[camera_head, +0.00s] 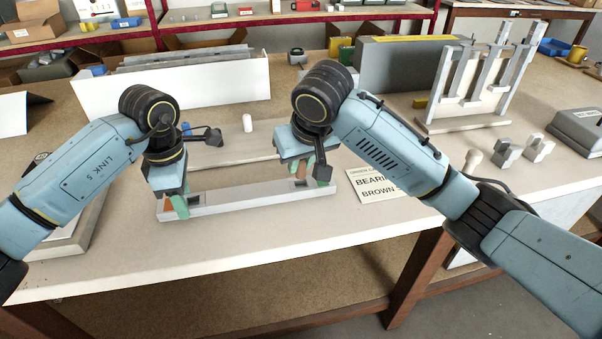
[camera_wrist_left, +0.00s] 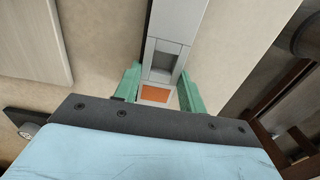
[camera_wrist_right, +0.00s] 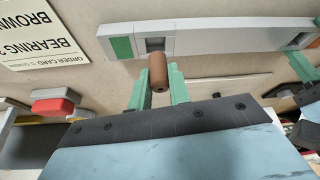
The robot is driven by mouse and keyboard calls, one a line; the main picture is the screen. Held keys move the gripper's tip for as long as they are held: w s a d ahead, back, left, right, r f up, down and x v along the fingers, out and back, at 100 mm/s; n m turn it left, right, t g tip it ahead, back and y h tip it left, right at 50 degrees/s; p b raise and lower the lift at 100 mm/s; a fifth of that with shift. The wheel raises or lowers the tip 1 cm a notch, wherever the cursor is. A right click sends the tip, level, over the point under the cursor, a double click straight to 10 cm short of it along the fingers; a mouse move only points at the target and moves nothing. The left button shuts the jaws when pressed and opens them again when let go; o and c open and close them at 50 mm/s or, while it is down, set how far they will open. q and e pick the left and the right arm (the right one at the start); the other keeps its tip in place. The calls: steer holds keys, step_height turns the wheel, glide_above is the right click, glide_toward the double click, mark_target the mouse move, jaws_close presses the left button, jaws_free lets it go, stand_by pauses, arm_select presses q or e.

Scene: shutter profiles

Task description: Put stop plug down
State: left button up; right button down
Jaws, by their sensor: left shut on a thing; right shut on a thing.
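The stop plug, a brown cylinder (camera_wrist_right: 158,74), is between the green fingers of my right gripper (camera_wrist_right: 158,90), which is shut on it. Its far end overlaps the profile's edge by the square recess in the right wrist view; I cannot tell whether they touch. The pale grey shutter profile (camera_head: 245,199) lies along the front of the table, with a green patch (camera_wrist_right: 122,48) at one end and an orange patch (camera_wrist_left: 155,94) at the other. My left gripper (camera_wrist_left: 160,92) is shut on the orange-patched end, one finger on each side. My right gripper (camera_head: 315,176) is over the other end.
An order card (camera_head: 388,186) lies right of the profile. A flat board (camera_head: 225,152) and a white cylinder (camera_head: 247,122) are behind it. A rack of upright profiles (camera_head: 485,80) and small grey clips (camera_head: 508,152) stand at right. The front table strip is clear.

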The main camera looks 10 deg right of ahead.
mark_target(303, 170)
step_height(303, 170, down, 3)
steer(key=shift+f, duration=0.15)
arm_select(q)
steer(key=shift+r, duration=0.1)
arm_select(e)
steer(key=shift+s, duration=0.1)
steer(key=shift+f, duration=0.15)
